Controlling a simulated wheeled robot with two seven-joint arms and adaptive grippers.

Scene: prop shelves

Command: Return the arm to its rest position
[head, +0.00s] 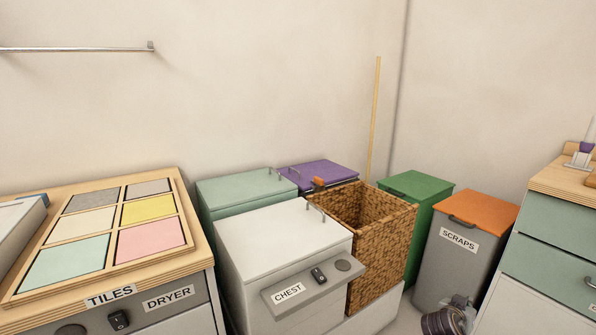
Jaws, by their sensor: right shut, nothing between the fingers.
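My right gripper (451,318) shows at the bottom edge, right of centre, in the head view. It is shut with nothing between its fingers, low in front of the grey bin with the orange lid (478,211) labelled SCRAPS. Most of my right arm is out of the picture. My left gripper is not in view.
A white box labelled CHEST (283,235) and a woven basket (385,250) stand left of the gripper. A green-lidded bin (421,187) is behind. A drawer cabinet (556,246) stands right. The TILES counter (198,243) is far left.

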